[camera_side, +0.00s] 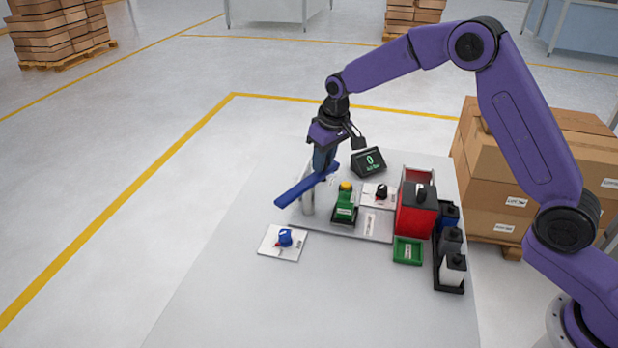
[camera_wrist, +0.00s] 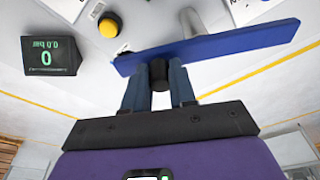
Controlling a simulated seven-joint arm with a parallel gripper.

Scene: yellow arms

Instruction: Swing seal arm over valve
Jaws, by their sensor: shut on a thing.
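The seal arm, a long blue bar (camera_side: 295,192), sits near the top of a grey post (camera_side: 308,203) in the side view. It slants from lower left to upper right. My gripper (camera_side: 322,172) comes down on the bar from above. In the wrist view the fingers of my gripper (camera_wrist: 158,78) are shut on a black knob (camera_wrist: 158,72) at the blue bar (camera_wrist: 225,48). A small blue valve-like part (camera_side: 285,238) stands on a white plate (camera_side: 272,249) in front of the post, apart from the bar. I cannot tell which part the task calls the valve.
A green block with a yellow button (camera_side: 345,203) stands right of the post. Behind is a display (camera_side: 369,162) reading 0. Further right are a red box (camera_side: 415,212), a green tray (camera_side: 407,251) and bottles (camera_side: 452,265). The table's front left is clear.

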